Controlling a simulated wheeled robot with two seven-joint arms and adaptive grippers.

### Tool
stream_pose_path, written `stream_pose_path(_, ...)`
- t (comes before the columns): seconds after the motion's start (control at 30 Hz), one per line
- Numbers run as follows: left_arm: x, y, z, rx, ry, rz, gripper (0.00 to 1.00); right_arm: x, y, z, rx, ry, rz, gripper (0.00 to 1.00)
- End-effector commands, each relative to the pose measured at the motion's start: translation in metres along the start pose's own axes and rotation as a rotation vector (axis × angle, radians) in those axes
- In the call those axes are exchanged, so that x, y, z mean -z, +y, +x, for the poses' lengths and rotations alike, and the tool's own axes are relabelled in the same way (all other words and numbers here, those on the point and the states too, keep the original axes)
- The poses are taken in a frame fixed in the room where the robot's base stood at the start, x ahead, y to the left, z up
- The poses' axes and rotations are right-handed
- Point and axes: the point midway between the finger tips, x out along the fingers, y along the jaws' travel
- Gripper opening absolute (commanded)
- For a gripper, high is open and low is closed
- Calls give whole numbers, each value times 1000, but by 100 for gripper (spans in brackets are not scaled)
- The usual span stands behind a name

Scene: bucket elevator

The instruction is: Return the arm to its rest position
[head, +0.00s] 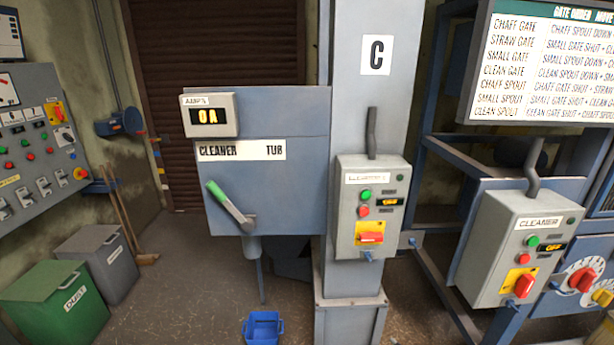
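Neither of my grippers nor either arm shows in the head view. The cleaner tub (266,170) is a blue-grey box in the middle, with a display (209,115) reading 0A. A lever with a green grip (218,191) on its front tilts up to the left. A grey control box (371,207) is on the column marked C (350,100), with green and red buttons, an OFF display and a red switch on a yellow plate. The cleaner control box (514,246) at the right also reads OFF.
A blue bucket (262,328) stands on the floor below the tub. A green dust bin (58,305) and a grey bin (98,262) are at the left, under a control panel (35,150). A gate order board (545,62) hangs upper right. Floor left of the tub is open.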

Motion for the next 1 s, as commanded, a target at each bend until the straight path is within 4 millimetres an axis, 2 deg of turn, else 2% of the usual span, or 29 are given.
stream_pose_path(0.03,0,0,0,0,0,0,40,-21,-12,2,18,-32,28,43)
stream_pose_path(0.23,0,0,0,0,0,0,40,-101,-59,1,82,-158,145,43)
stream_pose_path(0.47,-1,0,0,0,-1,0,40,-188,-118,-19,144,-307,258,43)
stream_pose_path(0.6,-1,0,0,0,-1,0,40,-236,-155,-39,179,-399,314,43)
stream_pose_path(0.77,-1,-1,0,1,-1,0,40,-286,-201,-70,219,-504,372,43)
stream_pose_path(1.0,-1,-1,0,1,-2,0,40,-348,-269,-128,277,-657,438,43)
